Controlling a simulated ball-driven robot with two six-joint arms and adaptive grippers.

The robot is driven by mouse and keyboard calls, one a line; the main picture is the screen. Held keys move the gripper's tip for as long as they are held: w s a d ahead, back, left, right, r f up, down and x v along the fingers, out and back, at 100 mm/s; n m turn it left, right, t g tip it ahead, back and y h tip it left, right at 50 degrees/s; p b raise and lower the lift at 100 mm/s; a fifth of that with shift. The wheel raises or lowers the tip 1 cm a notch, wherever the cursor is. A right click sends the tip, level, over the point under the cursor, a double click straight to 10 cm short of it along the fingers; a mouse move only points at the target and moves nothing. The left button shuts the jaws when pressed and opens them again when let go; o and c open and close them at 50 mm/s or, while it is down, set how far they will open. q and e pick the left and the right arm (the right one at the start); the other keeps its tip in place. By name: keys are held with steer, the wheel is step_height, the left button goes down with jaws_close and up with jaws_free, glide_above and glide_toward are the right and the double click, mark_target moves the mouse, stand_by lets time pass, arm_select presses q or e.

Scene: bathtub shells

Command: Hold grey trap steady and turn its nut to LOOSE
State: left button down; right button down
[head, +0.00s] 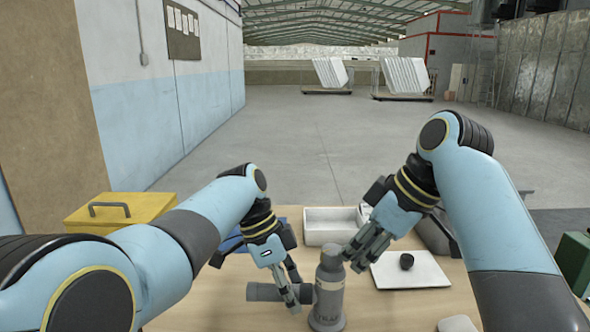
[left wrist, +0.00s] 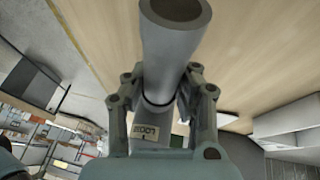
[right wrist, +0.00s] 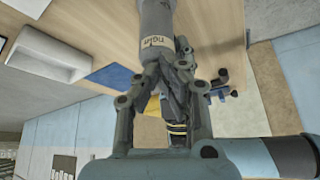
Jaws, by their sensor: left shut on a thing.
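The grey trap (head: 329,285) stands upright on the wooden table, with a side pipe (head: 262,292) pointing left. My left gripper (head: 292,298) is shut on the trap where the side pipe meets the body. In the left wrist view its fingers lie on both sides of a grey tube (left wrist: 168,55) with an open end, and a label reading LOOSE (left wrist: 145,132) shows inverted near the palm. My right gripper (head: 356,252) is beside the trap's top, its fingertips close together. In the right wrist view the trap (right wrist: 155,22) with a printed label is just beyond them.
A white tray (head: 420,275) with a small black piece (head: 406,261) lies to the right of the trap. A white box (head: 322,231) stands behind it. A yellow toolbox (head: 118,208) is at the left, and a white round item (head: 457,324) is at the front edge.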

steer(key=shift+s+d, duration=0.2)
steer(key=shift+d, duration=0.05)
step_height(320, 180, up, 6)
stand_by(0.4)
steer(key=shift+w, duration=0.1)
arm_select(q)
steer(key=c, duration=1)
jaws_free()
steer(key=shift+r, duration=0.1)
